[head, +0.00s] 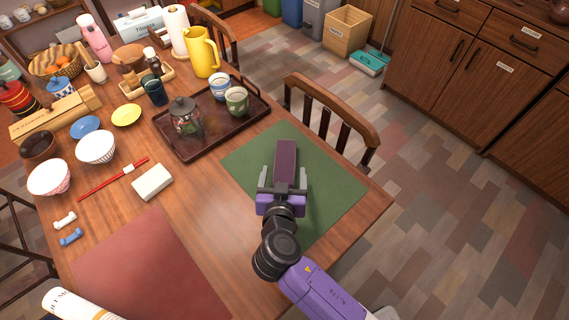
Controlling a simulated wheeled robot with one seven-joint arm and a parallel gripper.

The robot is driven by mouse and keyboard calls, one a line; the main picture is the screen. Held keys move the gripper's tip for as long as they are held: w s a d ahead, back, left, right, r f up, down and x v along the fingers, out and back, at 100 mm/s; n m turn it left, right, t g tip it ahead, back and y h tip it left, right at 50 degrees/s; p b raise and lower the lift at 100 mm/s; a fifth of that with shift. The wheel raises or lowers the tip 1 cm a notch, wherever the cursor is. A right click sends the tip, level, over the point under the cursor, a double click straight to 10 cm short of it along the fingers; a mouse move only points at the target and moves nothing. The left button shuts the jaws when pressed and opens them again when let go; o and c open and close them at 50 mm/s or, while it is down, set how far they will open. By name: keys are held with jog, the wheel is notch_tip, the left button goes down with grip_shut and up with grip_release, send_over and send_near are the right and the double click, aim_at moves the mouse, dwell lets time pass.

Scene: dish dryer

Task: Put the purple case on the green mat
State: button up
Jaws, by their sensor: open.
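The purple case (285,160) is a long dark-purple box that appears over the green mat (332,194) at the right corner of the wooden table. My gripper (283,185) is over the mat too, with its two fingers on either side of the case's near end. The jaws are open. I cannot tell whether the case rests flat on the mat or whether the fingers touch it. The gripper hides the case's near end and part of the mat.
A dark tray (207,143) with a glass jar and two cups stands left of the mat. A white box (152,183) and a red mat (142,268) lie further left. A wooden chair (333,112) stands against the table's far right edge.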

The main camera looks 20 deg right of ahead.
jog(key=shift+v, duration=2.8)
